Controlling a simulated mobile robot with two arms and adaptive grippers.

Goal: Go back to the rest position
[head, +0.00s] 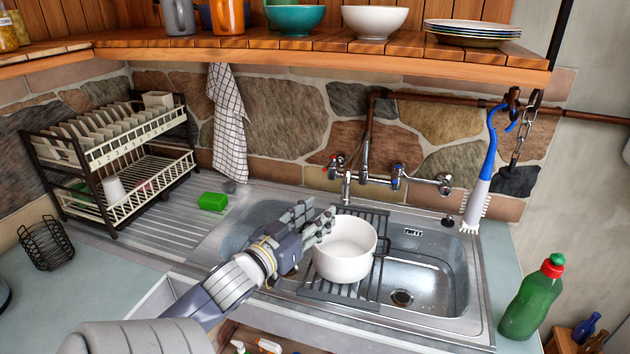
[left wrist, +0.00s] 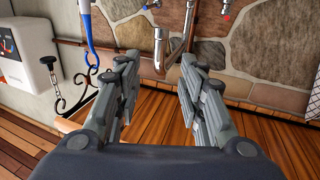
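My left gripper (head: 314,220) reaches in from the lower left over the sink area, its fingers beside the upper left rim of a white pot (head: 345,252). I cannot tell from the head view whether they touch the rim. In the left wrist view the two fingers of the left gripper (left wrist: 160,66) stand apart with nothing between them. The white pot stands on a dark rack (head: 370,280) across the sink. My right gripper does not show in either view.
A wooden shelf (head: 300,45) with bowls, mugs and plates runs above the sink (head: 440,262). Taps (head: 397,175) stick out from the stone wall. A dish rack (head: 115,165) and green sponge (head: 213,201) are left. A brush (head: 484,180) and green bottle (head: 533,300) are right.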

